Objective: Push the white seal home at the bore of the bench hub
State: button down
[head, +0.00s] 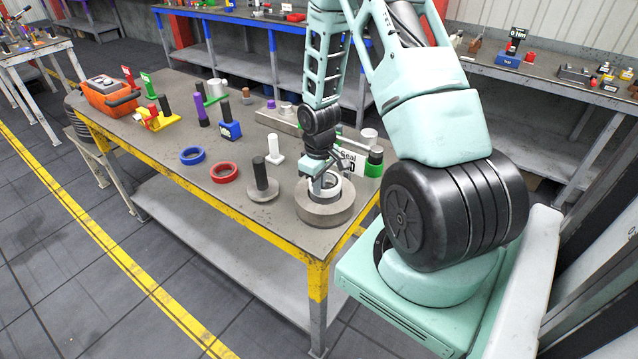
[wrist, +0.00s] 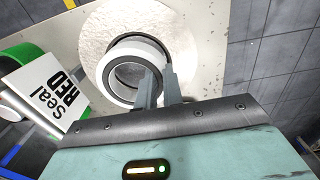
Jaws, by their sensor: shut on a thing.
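The bench hub (head: 325,212) is a thick, round grey metal disc at the near right corner of the workbench. It also shows in the wrist view (wrist: 175,30), with a dark bore. The white seal (wrist: 108,72) is a ring at the bore; its far side shows a dark gap to the hub. I cannot tell how deep it sits. My gripper (head: 318,190) points down over the hub. In the wrist view its two fingers (wrist: 160,82) are shut on the seal's near wall, one inside the ring and one outside. The fingers hide part of that wall.
A "Seal RED" card (wrist: 45,92) stands close beside the hub, near a green part (head: 374,165). A black-handled grey disc (head: 262,194), a white stand (head: 274,157), a red ring (head: 224,173) and a blue ring (head: 192,156) are to the left. The bench front is mostly clear.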

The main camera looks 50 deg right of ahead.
jog(key=shift+f, duration=0.2)
jog(key=shift+f+b, duration=0.4)
jog(key=shift+b, duration=0.05)
jog(key=shift+f, duration=0.2)
jog(key=shift+f+b, duration=0.55)
jog(key=shift+b, duration=0.05)
jog(key=c, duration=1.5)
grip_release()
jog(key=shift+o, duration=0.2)
jog(key=shift+r, duration=0.1)
notch_tip(320, 180, up, 17)
jog(key=b, duration=0.2)
jog(key=shift+r, duration=0.15)
